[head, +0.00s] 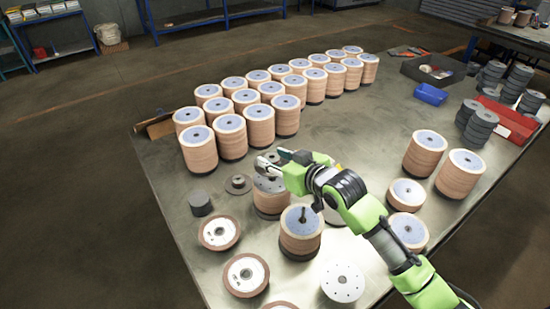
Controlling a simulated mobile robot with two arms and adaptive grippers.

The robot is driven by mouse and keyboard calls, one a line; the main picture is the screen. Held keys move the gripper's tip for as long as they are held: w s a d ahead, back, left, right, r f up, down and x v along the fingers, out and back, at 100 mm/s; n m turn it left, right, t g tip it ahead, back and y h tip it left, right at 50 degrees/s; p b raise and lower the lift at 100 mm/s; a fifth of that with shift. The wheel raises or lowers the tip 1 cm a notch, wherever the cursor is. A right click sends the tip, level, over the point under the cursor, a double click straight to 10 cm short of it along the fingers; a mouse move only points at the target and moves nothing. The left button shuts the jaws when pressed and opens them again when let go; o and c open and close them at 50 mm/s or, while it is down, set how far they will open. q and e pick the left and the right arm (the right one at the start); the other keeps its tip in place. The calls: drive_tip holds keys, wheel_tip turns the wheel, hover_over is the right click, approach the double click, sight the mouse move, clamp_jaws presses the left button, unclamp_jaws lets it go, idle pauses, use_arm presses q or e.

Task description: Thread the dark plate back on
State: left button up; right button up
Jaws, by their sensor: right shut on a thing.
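My right gripper (272,160) reaches in from the lower right and is shut at the top of a disc stack (270,203) near the middle of the table. A dark grey plate (267,184) shows at the top of this stack, just under the fingers. The fingers appear closed on the plate's raised middle, but that contact is small and partly hidden. I cannot tell whether the plate rests flat on the discs or is slightly above them. My left gripper is not in view.
Beside the stack lie a dark flanged piece (238,184) and a dark cylinder (200,203). A stack with an upright post (301,233) stands close in front. Rows of tan stacks (230,138) fill the back left. Loose discs (219,232) lie near the front edge.

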sight(275, 182)
drive_tip(key=shift+f+b, duration=0.45)
drive_tip(key=shift+f, duration=0.85)
drive_tip(key=shift+f, duration=0.15)
drive_tip(key=shift+f+b, duration=0.7)
drive_tip(key=shift+f, duration=0.45)
drive_tip(key=o, duration=1.6)
drive_tip(key=shift+c, duration=0.2)
drive_tip(key=shift+f, duration=0.2)
drive_tip(key=v, duration=1.2)
drive_tip(key=shift+r, duration=0.15)
